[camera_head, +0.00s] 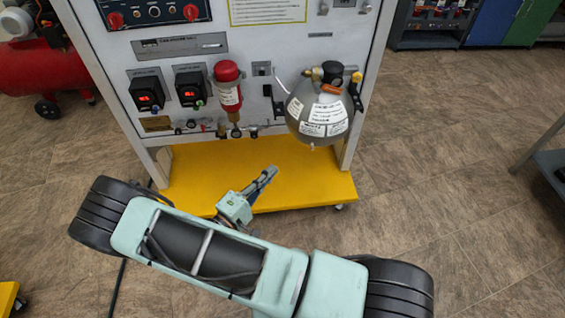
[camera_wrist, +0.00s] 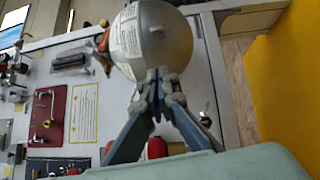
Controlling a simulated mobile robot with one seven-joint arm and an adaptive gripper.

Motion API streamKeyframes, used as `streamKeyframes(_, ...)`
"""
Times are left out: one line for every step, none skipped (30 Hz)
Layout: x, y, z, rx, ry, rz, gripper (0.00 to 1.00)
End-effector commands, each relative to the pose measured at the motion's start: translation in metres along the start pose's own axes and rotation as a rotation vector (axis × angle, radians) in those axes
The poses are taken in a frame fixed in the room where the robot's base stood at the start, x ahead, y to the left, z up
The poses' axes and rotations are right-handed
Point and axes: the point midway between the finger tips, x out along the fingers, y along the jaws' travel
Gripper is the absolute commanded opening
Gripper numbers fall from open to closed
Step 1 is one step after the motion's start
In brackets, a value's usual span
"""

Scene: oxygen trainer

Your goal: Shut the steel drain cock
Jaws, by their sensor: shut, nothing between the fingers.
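My gripper (camera_head: 268,174) is shut and empty, in front of the lower panel and above the yellow base in the head view. In the wrist view its closed fingertips (camera_wrist: 159,76) overlap the lower part of the grey sphere (camera_wrist: 152,40); contact cannot be told. A small metal fitting (camera_head: 253,132) sits low on the panel between the red cylinder and the sphere. A small steel fitting (camera_wrist: 205,120) also shows right of the fingers in the wrist view. I cannot tell for certain which fitting is the drain cock, or its handle position.
The grey sphere (camera_head: 318,112) with white labels juts out from the panel. The red cylinder (camera_head: 228,88) and two black gauge boxes with red displays (camera_head: 148,92) are to its left. The yellow base (camera_head: 310,188) extends below. Open floor lies to the right.

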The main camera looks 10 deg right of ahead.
Motion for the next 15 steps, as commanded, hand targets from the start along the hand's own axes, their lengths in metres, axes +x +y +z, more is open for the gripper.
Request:
streamKeyframes(0.009,0.000,0.001,0.000,-0.005,0.000,0.00)
streamKeyframes(0.015,0.000,0.001,0.000,-0.005,0.000,0.00)
streamKeyframes(0.023,-0.001,0.001,-0.001,-0.006,0.000,0.00)
streamKeyframes(0.029,-0.001,0.002,-0.001,-0.007,0.000,0.00)
streamKeyframes(0.035,-0.001,0.002,-0.002,-0.006,0.000,0.00)
streamKeyframes(0.045,-0.001,0.002,-0.002,-0.007,-0.001,0.00)
streamKeyframes(0.051,-0.001,0.001,-0.002,-0.007,0.000,0.00)
streamKeyframes(0.058,-0.001,0.001,-0.001,-0.006,0.000,0.00)
streamKeyframes(0.067,-0.001,0.002,-0.001,-0.007,-0.001,0.00)
streamKeyframes(0.073,-0.001,0.001,-0.001,-0.006,-0.001,0.00)
streamKeyframes(0.079,-0.001,0.001,0.000,-0.007,-0.001,0.00)
streamKeyframes(0.087,-0.001,0.001,-0.001,-0.006,-0.001,0.00)
streamKeyframes(0.092,-0.001,0.002,-0.001,-0.007,-0.001,0.00)
streamKeyframes(0.095,-0.001,0.006,-0.004,-0.005,-0.001,0.00)
streamKeyframes(0.099,-0.001,0.011,-0.004,-0.005,-0.002,0.00)
